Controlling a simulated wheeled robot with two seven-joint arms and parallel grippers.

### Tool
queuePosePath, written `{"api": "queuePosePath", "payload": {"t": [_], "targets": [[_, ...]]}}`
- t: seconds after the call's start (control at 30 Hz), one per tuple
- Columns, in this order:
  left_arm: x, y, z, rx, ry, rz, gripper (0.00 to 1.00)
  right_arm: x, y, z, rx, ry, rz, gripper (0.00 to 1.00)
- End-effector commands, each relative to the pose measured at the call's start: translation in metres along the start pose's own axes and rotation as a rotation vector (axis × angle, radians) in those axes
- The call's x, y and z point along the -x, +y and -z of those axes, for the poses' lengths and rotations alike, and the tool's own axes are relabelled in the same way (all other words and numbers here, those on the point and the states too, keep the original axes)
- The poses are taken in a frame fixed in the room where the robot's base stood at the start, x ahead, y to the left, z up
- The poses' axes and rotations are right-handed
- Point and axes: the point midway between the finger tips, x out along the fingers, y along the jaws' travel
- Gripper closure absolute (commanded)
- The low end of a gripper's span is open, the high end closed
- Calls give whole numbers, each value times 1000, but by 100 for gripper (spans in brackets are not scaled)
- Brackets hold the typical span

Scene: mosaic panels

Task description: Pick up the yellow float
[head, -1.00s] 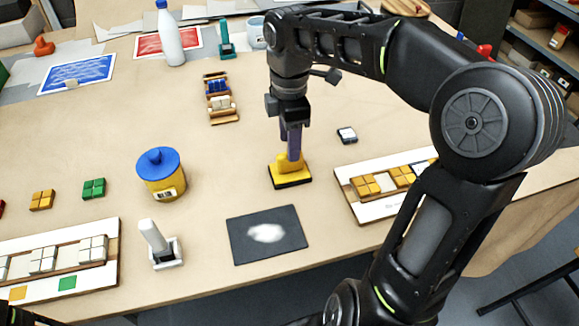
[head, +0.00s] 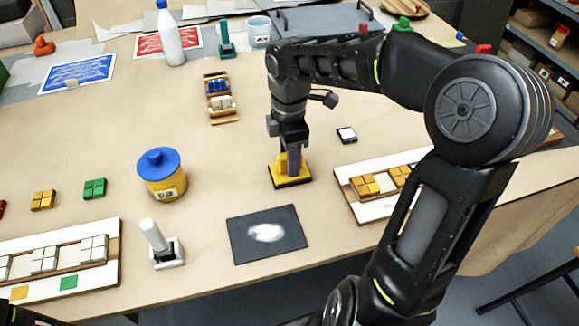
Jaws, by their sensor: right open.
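The yellow float (head: 292,180) stands on the table right of centre, a yellow body on a flat dark base. My right gripper (head: 291,160) points straight down over it. Its purple-grey fingers reach to the float's upper part, and the jaws are open. The fingers hide part of the float's top, so I cannot tell whether they touch it.
A dark mat with a white patch (head: 240,245) lies in front of the float. A mosaic panel (head: 376,211) is at right, another (head: 65,285) at front left. A yellow tub with blue lid (head: 153,180) and a white-handled tool (head: 168,259) stand left.

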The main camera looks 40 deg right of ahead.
Motion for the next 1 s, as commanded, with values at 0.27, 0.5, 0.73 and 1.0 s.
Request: {"api": "queuePosePath", "payload": {"t": [0.27,0.5,0.73,1.0], "targets": [[0,0,0,0,0,0,64,0,0,0,0,0,0,53],[0,0,0,0,0,0,64,0,0,0,0,0,0,70],[0,0,0,0,0,0,64,0,0,0,0,0,0,89],[0,0,0,0,0,0,64,0,0,0,0,0,0,100]]}}
